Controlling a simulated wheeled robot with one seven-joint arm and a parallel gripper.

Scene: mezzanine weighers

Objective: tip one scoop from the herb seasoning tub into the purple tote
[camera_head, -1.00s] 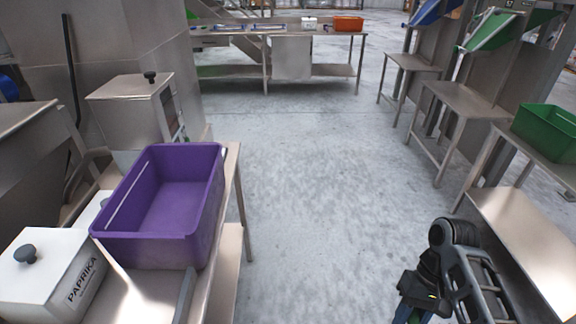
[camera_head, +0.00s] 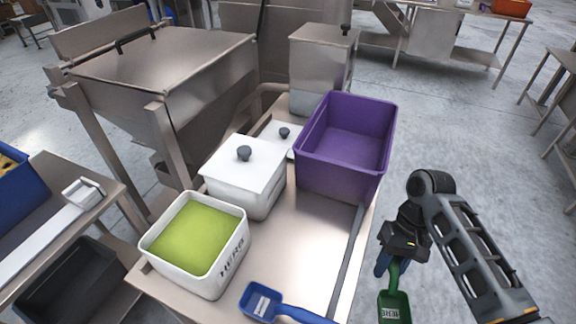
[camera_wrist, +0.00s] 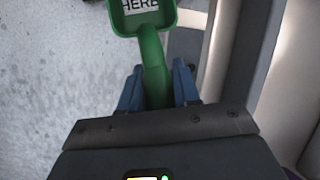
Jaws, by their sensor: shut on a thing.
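The open white herb tub (camera_head: 236,250), lettered HERB, stands at the near left corner of the steel table, filled with green seasoning (camera_head: 193,237). The empty-looking purple tote (camera_head: 340,176) stands at the table's far right. My gripper (camera_head: 384,264) is shut on the handle of a green scoop (camera_head: 394,306), off the table's right side. In the wrist view my gripper (camera_wrist: 157,88) has its blue fingers on either side of the green handle, and the scoop's bowl (camera_wrist: 143,18) bears a HERB label. I see no seasoning in the visible part of the bowl.
A blue scoop (camera_head: 262,303) lies on the table's near edge. A lidded white tub (camera_head: 245,178) stands between the herb tub and the tote, with another lidded tub (camera_head: 284,134) behind. A steel hopper (camera_head: 150,75) stands at the left.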

